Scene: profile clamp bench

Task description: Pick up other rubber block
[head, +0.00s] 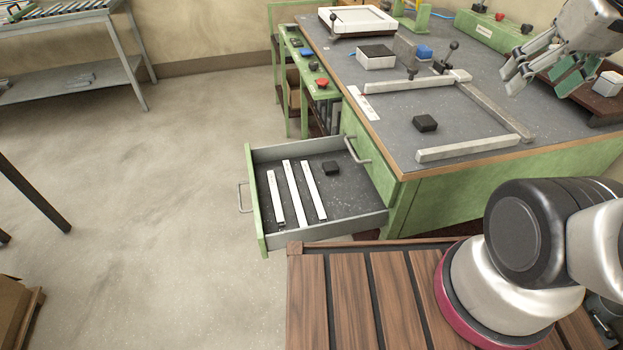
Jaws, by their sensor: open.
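One black rubber block (425,123) lies on the grey bench top, inside the area bordered by the pale metal profiles. Another black rubber block (331,168) lies in the open drawer, right of the white strips. My gripper (540,82) is at the upper right, above the right part of the bench. Its fingers are apart, with nothing seen between them. It is well to the right of the bench-top block and far from the drawer block. Both blocks are in plain view.
The open drawer (262,215) juts left from the green bench and holds several white strips (292,195). Pale profiles (468,147) frame the bench-top block on several sides. A white box with a dark top (376,62) and clamps stand behind. Open floor (150,190) lies left.

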